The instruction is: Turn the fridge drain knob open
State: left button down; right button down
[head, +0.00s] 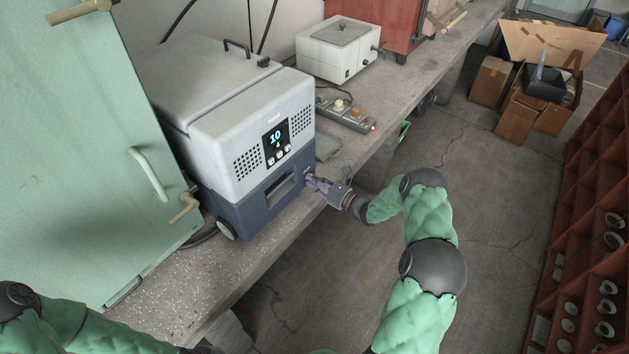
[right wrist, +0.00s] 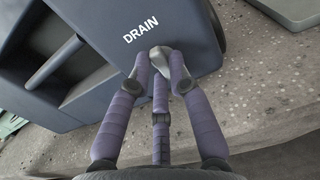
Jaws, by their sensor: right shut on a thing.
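The portable fridge (head: 222,125) stands on the concrete bench, with a light grey upper body, a dark blue lower part and a lit display reading 10. In the right wrist view, the grey drain knob (right wrist: 158,54) sits just under the white word DRAIN on the dark blue housing (right wrist: 175,25). My right gripper (head: 314,183) is at the lower right corner of the fridge's front. Its purple fingers (right wrist: 160,75) are closed around the knob, and they partly hide it. My left arm shows at the lower left of the head view, but its gripper is not in view.
A pale green door or panel (head: 85,150) with handles stands left of the fridge. A power strip (head: 346,113) and a white box device (head: 338,50) are on the bench (head: 395,85) to the right. Cardboard boxes (head: 492,82) and a red shelf (head: 590,200) stand beyond open floor.

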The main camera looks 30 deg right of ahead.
dwell(0.5)
jog(key=c, duration=1.1)
grip_release()
jog(key=shift+c, duration=0.2)
jog(key=v, duration=1.2)
jog(key=shift+f, duration=0.1)
